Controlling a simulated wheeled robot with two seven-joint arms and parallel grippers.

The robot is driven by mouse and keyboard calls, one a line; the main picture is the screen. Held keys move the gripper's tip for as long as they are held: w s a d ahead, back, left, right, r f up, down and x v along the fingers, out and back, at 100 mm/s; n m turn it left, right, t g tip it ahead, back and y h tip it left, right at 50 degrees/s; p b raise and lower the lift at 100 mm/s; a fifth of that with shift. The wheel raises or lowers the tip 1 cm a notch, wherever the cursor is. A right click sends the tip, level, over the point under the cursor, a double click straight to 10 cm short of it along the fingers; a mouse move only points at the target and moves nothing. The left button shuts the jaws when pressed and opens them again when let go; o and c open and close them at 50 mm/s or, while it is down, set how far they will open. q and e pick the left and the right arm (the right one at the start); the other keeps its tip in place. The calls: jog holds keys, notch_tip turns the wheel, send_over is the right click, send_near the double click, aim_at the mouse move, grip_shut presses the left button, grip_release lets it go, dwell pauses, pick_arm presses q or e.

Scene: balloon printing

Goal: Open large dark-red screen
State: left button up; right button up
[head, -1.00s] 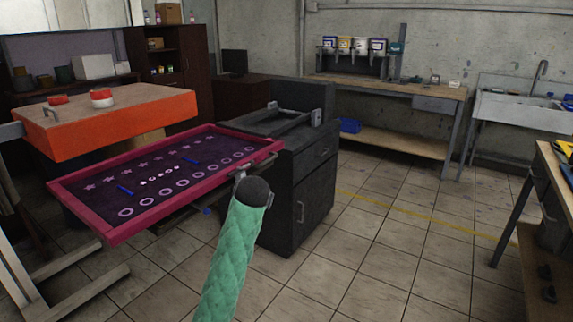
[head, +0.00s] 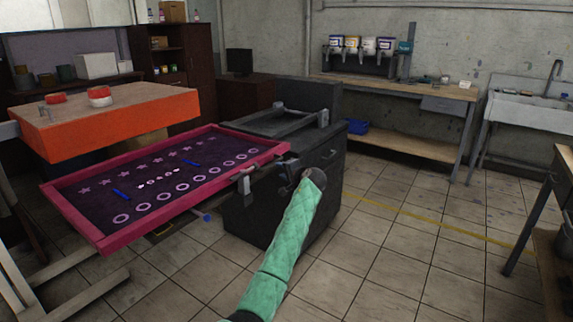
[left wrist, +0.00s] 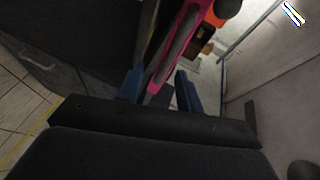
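The large dark-red screen (head: 170,210) looks crimson-pink in the head view. It extends left from the dark printing machine and holds a dark mesh with printed star and ring shapes. A grey handle (head: 246,179) hangs from its near edge, toward the right end. My left gripper (head: 272,176), on the green-sleeved arm, is at this near edge, just right of the handle; its fingertips are hard to see there. In the left wrist view, its blue fingers (left wrist: 160,90) stand apart, with the pink frame (left wrist: 176,55) between or just beyond them; contact cannot be told. My right gripper is not in view.
The black machine cabinet (head: 325,175) stands behind my gripper. An orange screen (head: 120,135) sits above and behind the dark-red one. A workbench (head: 395,90) and a sink (head: 530,110) line the back wall.

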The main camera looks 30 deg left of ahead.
aim_at(273, 164)
pick_arm(q)
jog(key=shift+m, duration=0.7)
jog(key=shift+r+x, duration=0.25)
jog(key=shift+x, duration=1)
jog(key=shift+r+x, duration=0.25)
jog(key=shift+x, duration=1.05)
jog(key=shift+r+x, duration=0.2)
jog(key=shift+x, duration=1.05)
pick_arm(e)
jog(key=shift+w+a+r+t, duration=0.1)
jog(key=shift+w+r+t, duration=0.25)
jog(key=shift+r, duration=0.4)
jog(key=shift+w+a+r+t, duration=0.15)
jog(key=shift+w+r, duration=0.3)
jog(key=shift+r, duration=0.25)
pick_arm(q)
jog(key=shift+w+a, duration=0.1)
jog(key=shift+w, duration=0.05)
jog(key=shift+c, duration=0.3)
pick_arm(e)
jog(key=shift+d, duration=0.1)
pick_arm(q)
grip_shut()
